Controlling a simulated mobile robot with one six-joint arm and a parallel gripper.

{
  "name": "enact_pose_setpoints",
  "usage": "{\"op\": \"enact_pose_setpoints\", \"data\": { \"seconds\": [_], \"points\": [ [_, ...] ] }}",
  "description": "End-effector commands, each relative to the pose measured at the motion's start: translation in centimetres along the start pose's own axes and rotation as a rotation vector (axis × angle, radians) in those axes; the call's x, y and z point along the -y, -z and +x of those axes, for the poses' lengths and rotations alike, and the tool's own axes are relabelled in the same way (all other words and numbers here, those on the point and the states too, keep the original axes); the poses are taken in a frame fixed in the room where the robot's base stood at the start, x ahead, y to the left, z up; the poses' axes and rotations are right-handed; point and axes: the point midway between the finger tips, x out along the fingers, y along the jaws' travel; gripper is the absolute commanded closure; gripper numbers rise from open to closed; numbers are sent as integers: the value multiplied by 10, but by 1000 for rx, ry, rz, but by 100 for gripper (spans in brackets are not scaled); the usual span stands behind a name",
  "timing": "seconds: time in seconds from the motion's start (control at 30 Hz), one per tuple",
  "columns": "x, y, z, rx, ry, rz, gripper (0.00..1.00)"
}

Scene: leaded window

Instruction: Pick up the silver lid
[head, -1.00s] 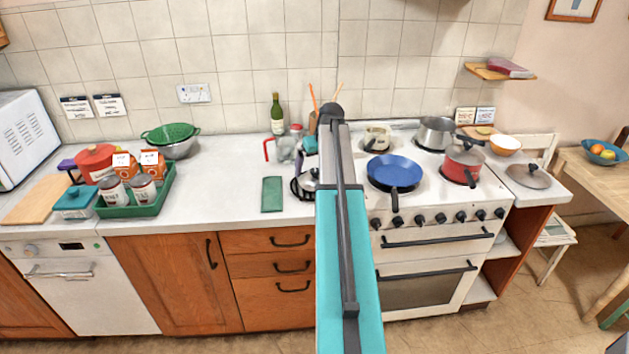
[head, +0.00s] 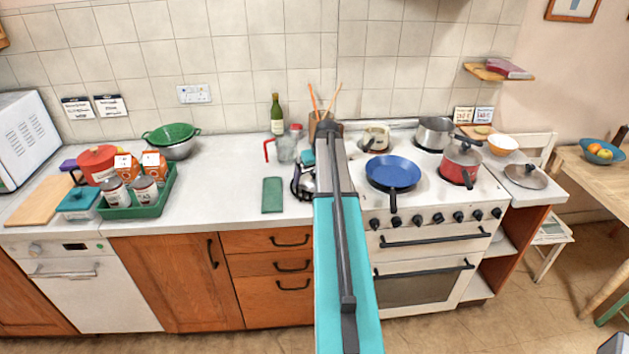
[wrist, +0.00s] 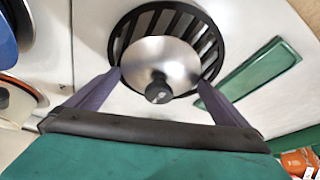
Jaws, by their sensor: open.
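A round silver lid (wrist: 158,55) with a black knob sits on a black slatted rack (wrist: 207,45) in the wrist view. In the head view, the rack (head: 299,184) and a sliver of silver show just left of my arm, which hides the rest. My gripper (wrist: 158,82) is open, its two purple fingers on either side of the lid's near part, with the knob between them. I cannot tell whether the fingertips touch the lid. The head view does not show the fingers.
A glass jug (head: 286,149) and wine bottle (head: 277,115) stand behind. The stove with a blue pan (head: 391,172) is to the right.

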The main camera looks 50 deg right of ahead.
Motion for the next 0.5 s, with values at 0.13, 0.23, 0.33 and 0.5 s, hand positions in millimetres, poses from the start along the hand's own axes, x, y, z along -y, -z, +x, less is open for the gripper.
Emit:
{"op": "enact_pose_setpoints", "data": {
  "seconds": [0.13, 0.23, 0.33, 0.5],
  "points": [
    [0, 0, 0, 0, 0, 0, 0],
    [0, 0, 0, 0, 0, 0, 0],
    [0, 0, 0, 1, 0, 0, 0],
    [0, 0, 0, 1, 0, 0, 20]
  ]
}}
